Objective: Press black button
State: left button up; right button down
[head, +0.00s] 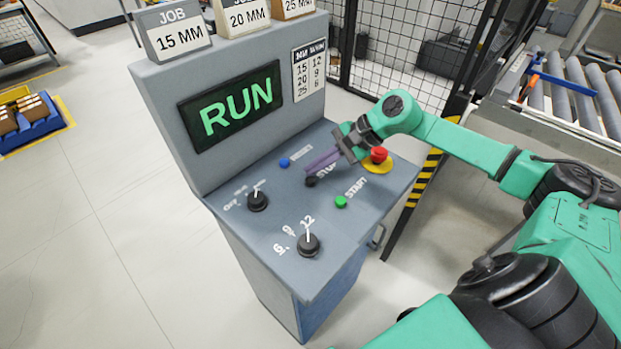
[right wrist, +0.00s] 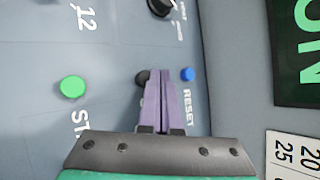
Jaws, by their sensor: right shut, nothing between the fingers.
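The black button (head: 311,181) sits on the sloped grey panel of a control console, beside the STOP label, which my gripper partly covers. It also shows in the right wrist view (right wrist: 141,77), partly hidden behind my fingers. My right gripper (head: 310,168) is shut and empty, its purple fingers pointing towards the black button. In the right wrist view the closed fingertips (right wrist: 158,72) appear just beside the button. I cannot tell whether they touch it. My left gripper is not in view.
A blue button (head: 284,162) marked RESET, a green button (head: 341,201) marked START and a red emergency knob (head: 379,154) are close by. The screen (head: 232,105) reads RUN. A mesh fence (head: 400,45) stands behind.

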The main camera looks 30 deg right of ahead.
dwell(0.8)
jog(key=shift+f+b, duration=0.4)
jog(key=shift+b, duration=0.45)
jog(key=shift+f+b, duration=0.55)
jog(key=shift+b, duration=0.25)
dwell(0.4)
jog(key=shift+r, duration=0.95)
jog(key=shift+r+p, duration=1.45)
jog(key=shift+r, duration=1.1)
